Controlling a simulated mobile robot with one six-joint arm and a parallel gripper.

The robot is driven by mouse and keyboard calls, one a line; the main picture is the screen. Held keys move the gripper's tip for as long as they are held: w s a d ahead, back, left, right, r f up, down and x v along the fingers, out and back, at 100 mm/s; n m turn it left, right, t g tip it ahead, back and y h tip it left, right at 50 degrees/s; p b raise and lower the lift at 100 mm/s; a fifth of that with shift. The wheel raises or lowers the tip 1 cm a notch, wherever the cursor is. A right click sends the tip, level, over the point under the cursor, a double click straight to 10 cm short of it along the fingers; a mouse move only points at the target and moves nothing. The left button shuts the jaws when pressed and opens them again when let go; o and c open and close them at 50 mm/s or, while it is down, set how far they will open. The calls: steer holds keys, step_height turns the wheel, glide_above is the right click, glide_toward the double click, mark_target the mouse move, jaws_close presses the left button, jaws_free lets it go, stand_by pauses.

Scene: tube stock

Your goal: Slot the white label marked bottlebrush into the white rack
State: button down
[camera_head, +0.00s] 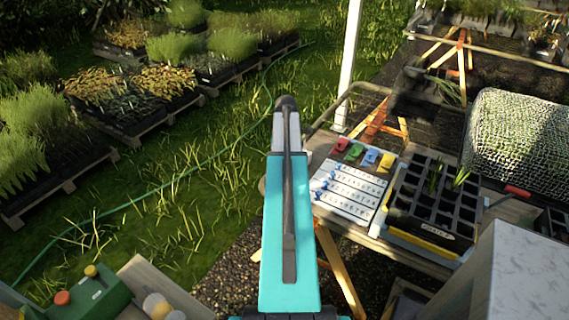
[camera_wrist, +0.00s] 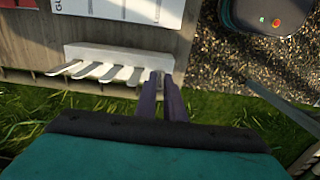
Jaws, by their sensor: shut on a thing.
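In the wrist view the white rack (camera_wrist: 95,52) is a long bar along the table's edge. Several white labels (camera_wrist: 85,72) stick out from it in a row. My gripper (camera_wrist: 160,76) is at the rack's right end, its dark fingers close together on a small pale piece, which I take to be a white label. Most of that piece is hidden between the fingers, and no marking on it can be read. I cannot tell whether it touches the rack. In the head view my arm covers the gripper, and I cannot make out the rack.
In the wrist view a dark container (camera_wrist: 262,15) lies at upper right. Grass lies beyond the table's edge.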

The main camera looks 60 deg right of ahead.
steer(key=shift+f, duration=0.3)
stand_by(0.5)
steer(key=c, duration=1.8)
jaws_free()
steer(key=shift+r, duration=0.15)
step_height(320, 180, up, 14)
steer(key=b, duration=0.3)
steer(key=shift+f, duration=0.2)
